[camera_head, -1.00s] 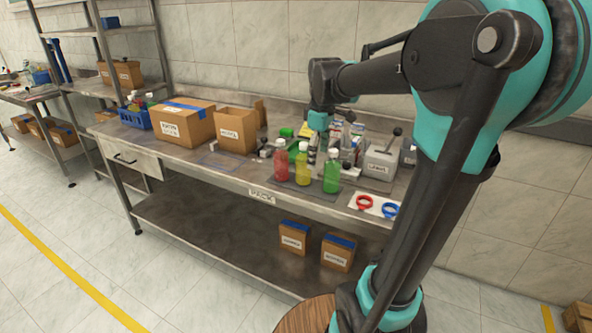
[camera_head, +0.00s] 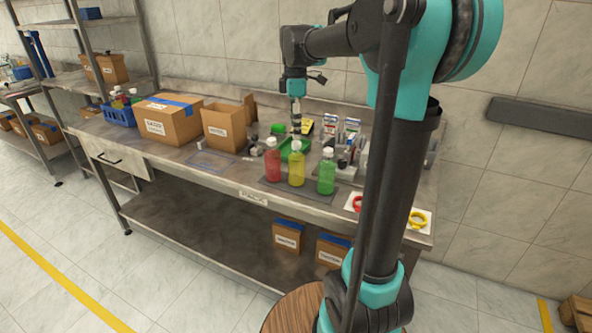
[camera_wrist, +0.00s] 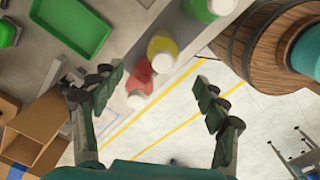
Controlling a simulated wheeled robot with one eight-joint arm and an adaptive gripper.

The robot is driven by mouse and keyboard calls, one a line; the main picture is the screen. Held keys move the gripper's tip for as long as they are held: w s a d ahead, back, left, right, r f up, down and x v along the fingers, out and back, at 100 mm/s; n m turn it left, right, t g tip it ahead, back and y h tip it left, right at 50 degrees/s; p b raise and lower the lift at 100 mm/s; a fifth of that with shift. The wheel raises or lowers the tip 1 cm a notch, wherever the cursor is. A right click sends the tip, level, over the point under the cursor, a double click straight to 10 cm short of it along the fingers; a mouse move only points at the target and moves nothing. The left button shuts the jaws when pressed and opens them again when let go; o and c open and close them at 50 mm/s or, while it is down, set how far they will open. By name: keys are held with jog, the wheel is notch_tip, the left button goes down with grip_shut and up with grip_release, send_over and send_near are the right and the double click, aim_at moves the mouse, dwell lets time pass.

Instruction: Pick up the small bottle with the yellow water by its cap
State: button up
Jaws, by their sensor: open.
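The yellow-water bottle (camera_head: 297,170) stands upright with a white cap on a dark mat at the table's front, between a red bottle (camera_head: 272,163) and a green bottle (camera_head: 326,174). The yellow bottle also shows in the wrist view (camera_wrist: 162,48), beyond the fingertips, with the red bottle (camera_wrist: 138,78) nearer the space between them and the green one (camera_wrist: 208,6) at the top edge. My gripper (camera_head: 296,128) points down above and behind the bottles in the head view. In the wrist view my gripper (camera_wrist: 158,95) has its fingers spread wide, with nothing held.
A green tray (camera_wrist: 72,24) lies behind the bottles. Cardboard boxes (camera_head: 168,122) and a blue crate (camera_head: 119,115) stand to the left. Coloured rings (camera_head: 417,219) lie on a white sheet at right. Small packages (camera_head: 350,128) stand at the back, partly behind my arm.

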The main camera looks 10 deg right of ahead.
aim_at(296, 142)
notch_tip(296, 142, down, 6)
jog(key=shift+r, duration=0.1)
jog(key=shift+s+d+f, duration=0.1)
jog(key=shift+f, duration=1.35)
jog(key=shift+s+d+f, duration=0.1)
jog(key=shift+f, duration=1.35)
jog(key=c, duration=1.5)
jog(key=shift+r, duration=0.15)
